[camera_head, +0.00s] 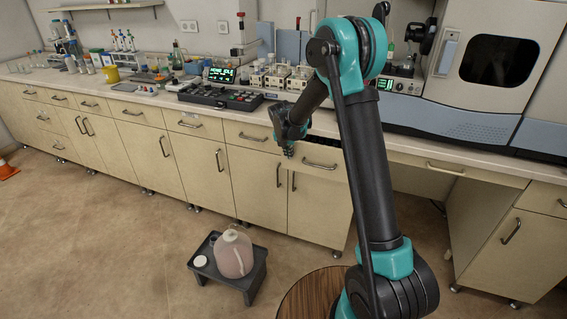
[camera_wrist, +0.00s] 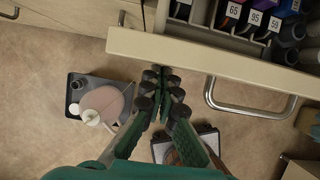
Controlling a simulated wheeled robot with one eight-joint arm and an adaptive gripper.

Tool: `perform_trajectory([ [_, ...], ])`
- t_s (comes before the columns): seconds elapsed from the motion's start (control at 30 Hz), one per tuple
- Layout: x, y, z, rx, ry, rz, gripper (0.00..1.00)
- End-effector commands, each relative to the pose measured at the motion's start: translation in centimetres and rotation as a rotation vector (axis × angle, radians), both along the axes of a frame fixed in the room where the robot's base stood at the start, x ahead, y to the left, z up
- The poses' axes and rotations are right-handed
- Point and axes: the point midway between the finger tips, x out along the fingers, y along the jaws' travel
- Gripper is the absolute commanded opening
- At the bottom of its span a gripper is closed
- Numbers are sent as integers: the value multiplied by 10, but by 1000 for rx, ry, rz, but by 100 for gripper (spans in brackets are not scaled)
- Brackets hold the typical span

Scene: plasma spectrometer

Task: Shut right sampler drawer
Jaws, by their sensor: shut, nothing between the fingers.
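The drawer (camera_head: 304,156) below the counter stands pulled out, with a dark interior behind its front; my arm hides part of it. In the wrist view, its beige front (camera_wrist: 215,60) crosses the picture, with a silver bar handle (camera_wrist: 250,108) toward the right. Inside the drawer are dividers and several coloured items labelled with numbers (camera_wrist: 252,18). My gripper (camera_wrist: 161,80) is shut and empty, just outside the drawer front near its left end. In the head view my gripper (camera_head: 289,150) hangs by the drawer's left end. Whether it touches the front I cannot tell.
A dark low stand (camera_head: 258,272) with a pinkish jug (camera_head: 234,255) sits on the floor in front of the cabinets. The counter above holds a control panel (camera_head: 220,96), racks and a large instrument (camera_head: 495,65) at right. Open floor lies at left.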

Motion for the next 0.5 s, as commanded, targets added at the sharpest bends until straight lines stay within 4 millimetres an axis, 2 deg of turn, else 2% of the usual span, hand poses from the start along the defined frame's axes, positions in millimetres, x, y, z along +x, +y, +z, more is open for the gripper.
perform_trajectory([
  [0.03,13,-5,0,-1,-1,-2,0],
  [0.2,48,-18,0,0,0,-2,0],
  [0.5,84,-31,0,1,1,-1,0],
])
